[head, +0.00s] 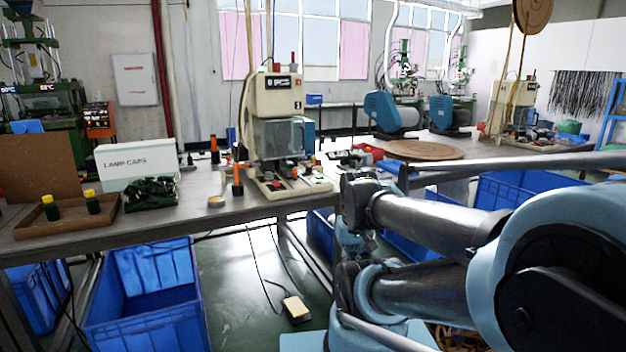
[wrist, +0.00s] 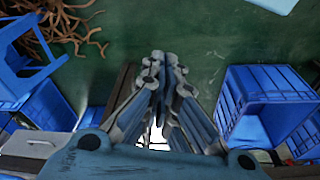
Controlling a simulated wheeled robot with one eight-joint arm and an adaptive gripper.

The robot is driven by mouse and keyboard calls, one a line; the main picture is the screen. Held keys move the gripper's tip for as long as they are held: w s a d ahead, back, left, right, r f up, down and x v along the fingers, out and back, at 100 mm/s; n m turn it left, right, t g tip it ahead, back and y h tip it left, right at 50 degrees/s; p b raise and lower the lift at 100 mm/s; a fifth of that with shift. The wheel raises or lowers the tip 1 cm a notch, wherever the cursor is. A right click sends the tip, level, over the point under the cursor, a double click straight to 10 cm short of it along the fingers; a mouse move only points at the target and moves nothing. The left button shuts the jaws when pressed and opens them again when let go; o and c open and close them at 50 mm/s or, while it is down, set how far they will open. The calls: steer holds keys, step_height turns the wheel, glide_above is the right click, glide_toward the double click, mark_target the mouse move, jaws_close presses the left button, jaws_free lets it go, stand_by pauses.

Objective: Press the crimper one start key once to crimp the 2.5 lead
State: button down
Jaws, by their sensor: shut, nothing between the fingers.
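The crimper (head: 273,120), a cream bench press with a "0 PCS" display, stands on the long grey table in the head view. Small red, green and yellow parts lie around its base, but they are too small to tell which is a start key. I cannot pick out the 2.5 lead. My gripper (wrist: 165,62) shows in the wrist view, shut and empty, above the green floor and away from the crimper. In the head view my arm fills the lower right, and I cannot make out the fingertips there.
The table (head: 205,205) also holds a lamp caps box (head: 138,166), a brown tray (head: 68,222) and orange-black tools. Blue crates (head: 150,300) stand below. A yellow pedal (head: 296,308) lies on the floor. A second similar machine (head: 512,102) stands at the back right.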

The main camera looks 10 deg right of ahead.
step_height(320, 180, up, 19)
steer(key=n+t, duration=0.7)
steer(key=n, duration=0.2)
glide_above(319, 177)
steer(key=shift+w+a+r, duration=0.1)
steer(key=shift+w+a, duration=0.2)
steer(key=shift+w, duration=0.3)
steer(key=shift+f, duration=4.4)
steer(key=shift+s, duration=0.1)
